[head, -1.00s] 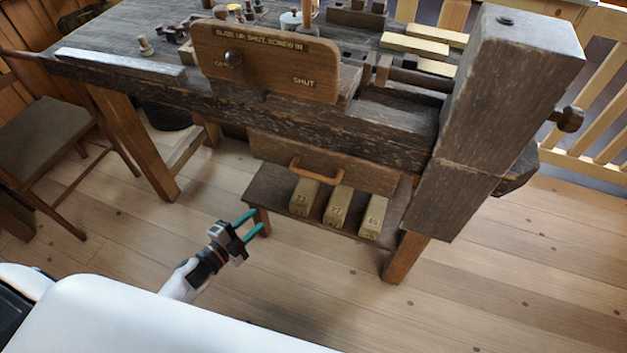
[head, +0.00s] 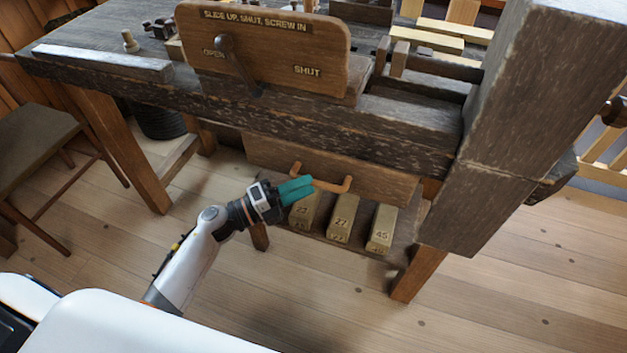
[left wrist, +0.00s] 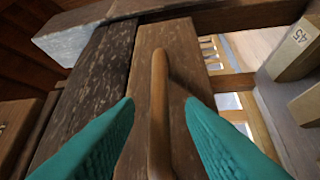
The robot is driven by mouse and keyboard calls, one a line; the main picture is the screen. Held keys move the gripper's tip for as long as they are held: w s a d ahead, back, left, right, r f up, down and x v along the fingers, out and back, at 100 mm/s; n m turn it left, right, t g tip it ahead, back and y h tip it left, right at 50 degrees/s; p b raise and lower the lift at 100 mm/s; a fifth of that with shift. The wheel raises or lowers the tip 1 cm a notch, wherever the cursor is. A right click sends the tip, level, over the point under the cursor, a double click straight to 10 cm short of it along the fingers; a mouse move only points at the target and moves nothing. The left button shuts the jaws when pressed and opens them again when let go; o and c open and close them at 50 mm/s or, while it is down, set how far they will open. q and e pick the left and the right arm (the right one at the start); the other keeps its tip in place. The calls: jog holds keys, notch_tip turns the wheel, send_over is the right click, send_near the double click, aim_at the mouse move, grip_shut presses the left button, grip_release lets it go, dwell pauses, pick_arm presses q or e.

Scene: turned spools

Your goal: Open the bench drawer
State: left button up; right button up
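The bench drawer (head: 380,181) is a brown wooden front under the bench top. It looks shut. Its wooden bar handle (head: 338,187) runs along the front, and the handle's left part is close to my left fingertips. My left gripper (head: 300,187) has teal fingers and is at the handle's left half. In the left wrist view the handle (left wrist: 158,110) runs between the two spread fingers, with a gap on each side. The fingers are open and do not grip it. My right gripper is not in view.
Numbered wooden blocks (head: 342,218) stand on a low shelf below the drawer. A thick vise jaw (head: 535,120) stands to the right. A lettered board (head: 300,45) with a lever is above. A chair (head: 35,150) is at left. Floor in front is clear.

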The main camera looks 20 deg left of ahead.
pick_arm(q)
jog(key=shift+x, duration=1.65)
grip_shut()
